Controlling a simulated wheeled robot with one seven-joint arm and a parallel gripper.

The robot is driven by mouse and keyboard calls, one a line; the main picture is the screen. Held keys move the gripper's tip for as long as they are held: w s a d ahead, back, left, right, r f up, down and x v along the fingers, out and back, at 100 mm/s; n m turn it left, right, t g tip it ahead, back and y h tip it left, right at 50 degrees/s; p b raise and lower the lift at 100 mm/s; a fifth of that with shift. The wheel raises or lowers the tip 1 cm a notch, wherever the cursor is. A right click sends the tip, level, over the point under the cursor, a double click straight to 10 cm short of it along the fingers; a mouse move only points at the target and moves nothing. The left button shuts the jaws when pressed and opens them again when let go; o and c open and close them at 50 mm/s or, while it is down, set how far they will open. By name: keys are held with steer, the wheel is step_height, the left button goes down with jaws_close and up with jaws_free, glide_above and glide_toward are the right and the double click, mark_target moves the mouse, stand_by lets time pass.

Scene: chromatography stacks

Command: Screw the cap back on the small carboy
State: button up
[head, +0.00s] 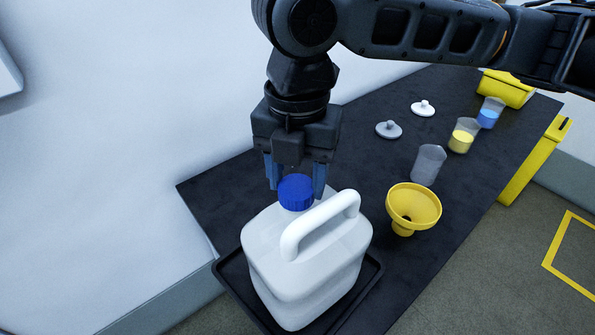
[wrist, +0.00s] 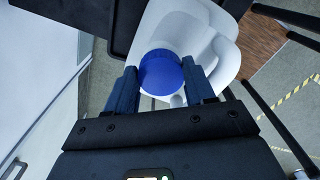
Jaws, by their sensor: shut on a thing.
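The white carboy (head: 305,275) stands upright with its handle on top, and it also shows in the wrist view (wrist: 198,22). The blue cap (head: 296,192) sits at the top of the carboy's neck; in the wrist view the cap (wrist: 161,73) lies between my fingers. My gripper (head: 296,185) points down from above, its two blue fingers on either side of the cap and shut on it. The neck under the cap is hidden, so I cannot tell how far the cap is seated.
The carboy stands in a black tray (head: 372,285) at the near end of the dark bench (head: 340,140).

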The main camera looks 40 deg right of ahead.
steer(key=shift+f, duration=0.3)
steer(key=o, duration=1.1)
steer(key=c, duration=1.2)
steer(key=shift+o, duration=0.2)
steer(key=m+p, duration=0.1)
steer(key=m, duration=0.1)
steer(key=m+p, duration=0.1)
steer(key=shift+s+r+m, duration=0.1)
steer(key=shift+r+m, duration=0.1)
steer(key=shift+m, duration=0.2)
steer(key=m+p, duration=0.3)
steer(key=m, duration=0.4)
steer(key=shift+s+p, duration=0.15)
steer(key=shift+p, duration=0.25)
steer(key=m+p, duration=0.1)
steer(key=m, duration=0.2)
steer(key=shift+f, duration=0.2)
steer(key=o, duration=1.1)
steer(key=shift+c, duration=0.2)
steer(key=shift+s, duration=0.1)
